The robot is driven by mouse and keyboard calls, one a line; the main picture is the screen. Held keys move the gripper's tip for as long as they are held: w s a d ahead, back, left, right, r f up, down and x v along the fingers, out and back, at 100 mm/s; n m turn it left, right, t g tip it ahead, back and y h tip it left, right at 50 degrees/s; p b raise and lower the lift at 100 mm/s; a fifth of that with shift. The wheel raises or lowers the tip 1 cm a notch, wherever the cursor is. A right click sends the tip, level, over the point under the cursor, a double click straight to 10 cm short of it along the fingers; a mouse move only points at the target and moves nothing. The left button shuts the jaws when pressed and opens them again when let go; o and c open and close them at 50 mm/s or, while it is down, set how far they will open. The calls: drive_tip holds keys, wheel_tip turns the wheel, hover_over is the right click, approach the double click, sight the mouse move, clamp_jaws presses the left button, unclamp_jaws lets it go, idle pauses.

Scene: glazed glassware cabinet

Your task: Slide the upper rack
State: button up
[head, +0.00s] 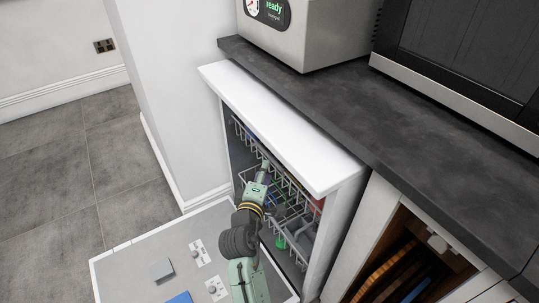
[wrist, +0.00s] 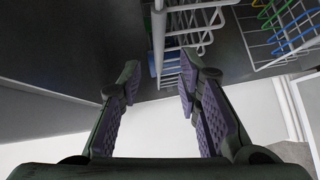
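The upper rack (head: 285,181) is a light wire basket inside the open dishwasher, below the white top panel. Its wires show at the top of the wrist view (wrist: 205,18). My gripper (head: 263,170) is at the front of this rack in the head view, where my arm partly covers it. In the wrist view my gripper (wrist: 159,75) is open, its two fingers apart. A pale upright wire shows in the gap between the fingertips. I cannot tell whether it is between the fingers or beyond them, or whether they touch it.
The dishwasher door (head: 130,268) lies folded down below my arm. Coloured pieces show inside, including a green one (head: 281,241). A dark countertop (head: 400,150) runs above and right. An open compartment (head: 405,262) with wooden items is at right. Floor at left is clear.

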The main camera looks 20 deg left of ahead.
sight(269, 158)
drive_tip(key=w, duration=0.2)
drive_tip(key=w+a, duration=0.1)
drive_tip(key=w, duration=0.2)
drive_tip(key=w+f+p, duration=0.1)
drive_tip(key=w, duration=0.2)
drive_tip(key=shift+w+a, duration=0.15)
drive_tip(key=shift+w, duration=0.1)
drive_tip(key=shift+c, duration=0.3)
clamp_jaws()
